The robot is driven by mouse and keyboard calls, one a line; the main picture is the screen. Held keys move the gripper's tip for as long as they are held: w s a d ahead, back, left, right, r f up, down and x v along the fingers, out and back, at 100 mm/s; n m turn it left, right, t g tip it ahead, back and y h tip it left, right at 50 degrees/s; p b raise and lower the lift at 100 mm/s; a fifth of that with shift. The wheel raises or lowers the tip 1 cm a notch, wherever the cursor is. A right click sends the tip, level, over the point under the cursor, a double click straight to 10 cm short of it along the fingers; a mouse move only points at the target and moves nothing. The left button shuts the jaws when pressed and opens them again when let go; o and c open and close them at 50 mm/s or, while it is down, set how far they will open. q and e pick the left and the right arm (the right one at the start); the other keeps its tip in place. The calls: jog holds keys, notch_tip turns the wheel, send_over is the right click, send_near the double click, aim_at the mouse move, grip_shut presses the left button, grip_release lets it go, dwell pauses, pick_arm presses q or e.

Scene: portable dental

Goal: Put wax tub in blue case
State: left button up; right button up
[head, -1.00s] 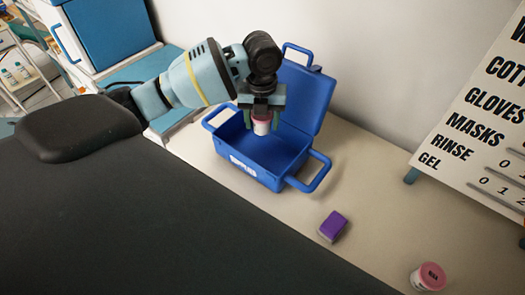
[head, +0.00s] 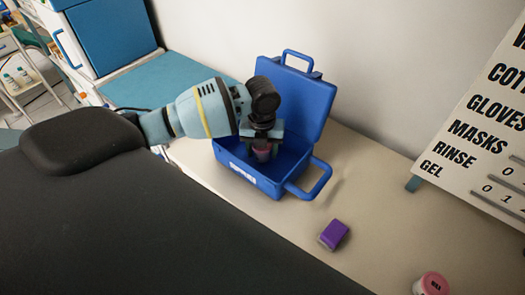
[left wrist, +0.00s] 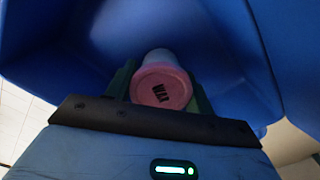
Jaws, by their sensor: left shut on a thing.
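The blue case (head: 262,184) stands open on the counter, its lid (head: 300,97) tilted up against the wall side. My left gripper (head: 263,150) is down inside the case opening, shut on a wax tub (head: 262,155). Whether the tub touches the case floor cannot be told. A second pink-lidded wax tub (head: 432,285) stands at the lower right. My right gripper is not in view.
A purple box (head: 334,234) lies on the counter (head: 375,215) right of the case. A sign board (head: 480,150) with supply names stands at the right. A case handle (head: 313,182) sticks out toward the right. A dark padded surface (head: 150,230) fills the front left.

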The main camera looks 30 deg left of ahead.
pick_arm(q)
jog(key=shift+f, duration=0.45)
jog(key=shift+f, duration=0.1)
jog(key=shift+f, duration=0.15)
jog(key=o, duration=1)
notch_tip(320, 180, up, 12)
jog(key=shift+r+p, duration=0.25)
jog(key=shift+p, duration=0.15)
